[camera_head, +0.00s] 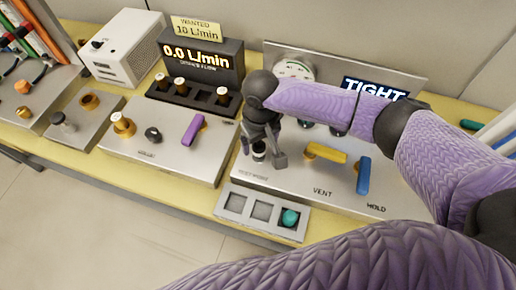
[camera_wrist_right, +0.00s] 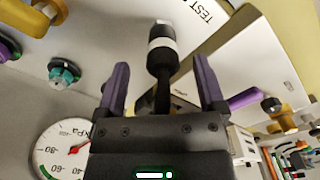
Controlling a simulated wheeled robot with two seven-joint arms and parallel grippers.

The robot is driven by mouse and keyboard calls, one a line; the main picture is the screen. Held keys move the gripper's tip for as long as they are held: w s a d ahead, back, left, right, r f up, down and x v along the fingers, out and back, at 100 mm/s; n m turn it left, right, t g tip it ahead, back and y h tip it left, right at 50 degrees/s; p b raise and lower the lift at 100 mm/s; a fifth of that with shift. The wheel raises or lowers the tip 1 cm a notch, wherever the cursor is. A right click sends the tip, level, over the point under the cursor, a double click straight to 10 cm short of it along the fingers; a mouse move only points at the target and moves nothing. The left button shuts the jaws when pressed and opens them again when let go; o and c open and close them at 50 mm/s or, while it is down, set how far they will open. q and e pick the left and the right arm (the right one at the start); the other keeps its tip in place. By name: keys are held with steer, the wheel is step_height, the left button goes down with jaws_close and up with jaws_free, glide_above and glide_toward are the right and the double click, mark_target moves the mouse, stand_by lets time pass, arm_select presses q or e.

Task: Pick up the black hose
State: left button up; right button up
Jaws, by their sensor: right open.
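A black hose end with a white band (camera_wrist_right: 162,45) stands between the two purple fingers of my right gripper (camera_wrist_right: 160,65) in the wrist view. The fingers are apart, with a gap on each side of it. In the head view the right gripper (camera_head: 264,150) reaches down over the silver test panel (camera_head: 232,192), and the black piece with its pale band (camera_head: 259,152) shows between the fingers. The rest of the hose is hidden behind the gripper. My left gripper is in neither view.
Yellow (camera_head: 326,152) and blue (camera_head: 363,175) handles stand right of the gripper. A tray (camera_head: 236,204) with a teal knob (camera_head: 290,217) lies in front. A purple lever (camera_head: 193,129) is to the left, and a gauge (camera_head: 297,69) and TIGHT display (camera_head: 374,89) are behind.

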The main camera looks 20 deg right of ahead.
mark_target(259, 144)
step_height(259, 144, down, 4)
steer(key=shift+a+r+b, duration=0.1)
steer(key=shift+a+b, duration=0.05)
steer(key=shift+b, duration=0.35)
steer(key=shift+w, duration=0.1)
jaws_close()
step_height(259, 144, up, 10)
steer(key=p, duration=0.3)
steer(key=shift+f+p, duration=0.2)
steer(key=shift+p, duration=0.2)
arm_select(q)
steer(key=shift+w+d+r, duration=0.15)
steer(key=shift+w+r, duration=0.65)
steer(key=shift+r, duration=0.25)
arm_select(e)
steer(key=shift+r, duration=0.2)
